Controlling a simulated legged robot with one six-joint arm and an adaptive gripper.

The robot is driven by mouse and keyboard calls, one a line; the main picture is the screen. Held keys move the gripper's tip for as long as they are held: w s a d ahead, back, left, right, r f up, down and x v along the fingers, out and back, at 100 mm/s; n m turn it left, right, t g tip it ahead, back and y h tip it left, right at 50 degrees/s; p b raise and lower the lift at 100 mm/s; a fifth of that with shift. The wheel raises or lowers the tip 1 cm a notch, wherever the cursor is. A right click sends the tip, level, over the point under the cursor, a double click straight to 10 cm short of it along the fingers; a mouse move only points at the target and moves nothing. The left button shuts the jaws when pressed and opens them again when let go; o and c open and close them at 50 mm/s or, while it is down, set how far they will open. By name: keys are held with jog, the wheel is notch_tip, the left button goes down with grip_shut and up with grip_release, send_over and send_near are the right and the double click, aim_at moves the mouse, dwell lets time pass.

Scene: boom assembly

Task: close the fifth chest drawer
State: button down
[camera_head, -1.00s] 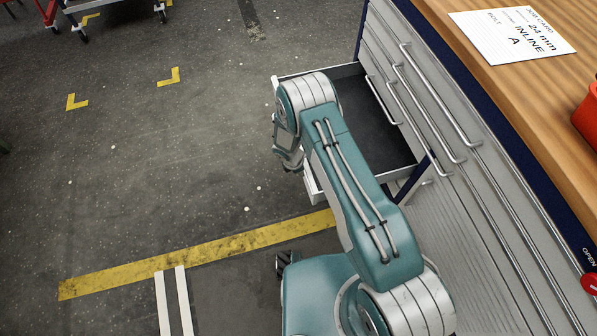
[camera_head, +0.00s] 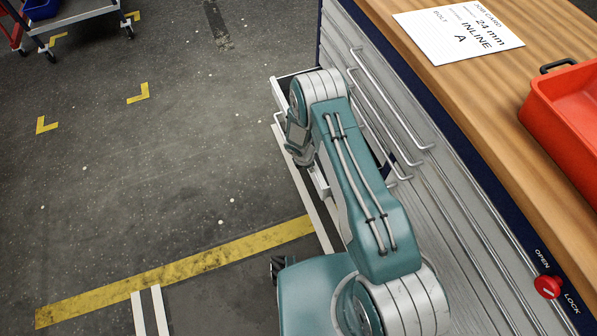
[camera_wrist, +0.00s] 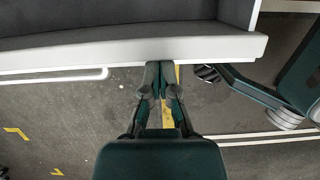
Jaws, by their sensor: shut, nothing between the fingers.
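The chest (camera_head: 465,235) has a stack of grey drawers along its front. One low drawer (camera_head: 280,93) stands partly pulled out, and my arm hides much of it. I cannot count from here which drawer it is. In the wrist view its pale front edge (camera_wrist: 215,47) spans the top, with the grey inside beyond it. My gripper (camera_wrist: 162,68) is shut and empty, its fingertips at the outer side of that front, seemingly touching it. In the head view my gripper (camera_head: 303,160) is outside the drawer front, partly hidden by my wrist.
The wooden top holds a job card (camera_head: 458,35) and a red bin (camera_head: 565,110). A red lock knob (camera_head: 547,287) is at the chest's near corner. Other drawer handles (camera_head: 385,110) stick out. A trolley (camera_head: 75,18) stands far left. The floor between is clear.

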jog(key=w+d, duration=0.4)
jog(key=d, duration=0.9)
jog(key=shift+d, duration=0.2)
